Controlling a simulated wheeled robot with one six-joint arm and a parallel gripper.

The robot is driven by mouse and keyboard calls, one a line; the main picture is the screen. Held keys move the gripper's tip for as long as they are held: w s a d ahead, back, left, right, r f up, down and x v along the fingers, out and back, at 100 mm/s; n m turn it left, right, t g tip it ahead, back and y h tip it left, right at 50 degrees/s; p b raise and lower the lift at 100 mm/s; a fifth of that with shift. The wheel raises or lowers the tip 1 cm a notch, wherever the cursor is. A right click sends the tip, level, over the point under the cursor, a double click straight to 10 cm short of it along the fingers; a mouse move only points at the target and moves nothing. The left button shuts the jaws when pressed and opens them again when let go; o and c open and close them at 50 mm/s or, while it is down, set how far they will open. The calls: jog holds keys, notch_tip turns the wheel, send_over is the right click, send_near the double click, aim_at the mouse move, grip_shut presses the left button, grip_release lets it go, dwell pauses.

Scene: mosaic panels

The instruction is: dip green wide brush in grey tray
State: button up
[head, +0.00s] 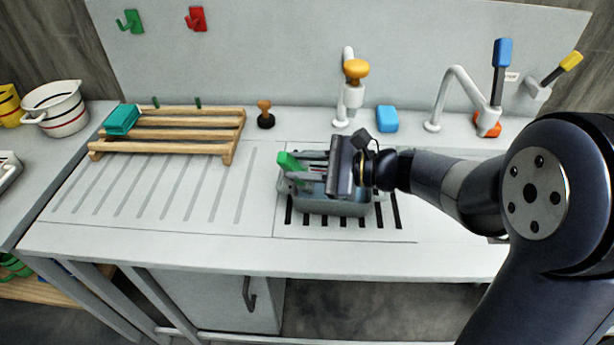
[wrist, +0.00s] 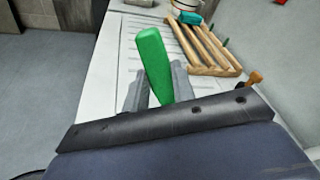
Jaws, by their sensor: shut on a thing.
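My gripper (head: 302,174) is shut on the green handle of the wide brush (head: 289,161). In the wrist view the handle (wrist: 153,55) stands up between the two grey fingers (wrist: 156,91). The brush head is hidden, so I cannot tell whether its bristles touch anything. The grey tray (head: 330,208) sits on the dark slots of the counter, directly under my gripper. My gripper hides much of its inside; a bluish patch shows in it.
A wooden rack (head: 170,135) with a teal block (head: 122,120) stands at the left. A wooden-knobbed stamp-like thing (head: 265,115), a tap with an orange knob (head: 356,70) and a blue block (head: 387,119) stand behind. The ribbed counter (head: 150,190) left of the tray is clear.

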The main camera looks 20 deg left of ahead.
notch_tip(320, 180, up, 8)
jog(key=p, duration=0.5)
jog(key=shift+p, duration=0.3)
dwell(0.4)
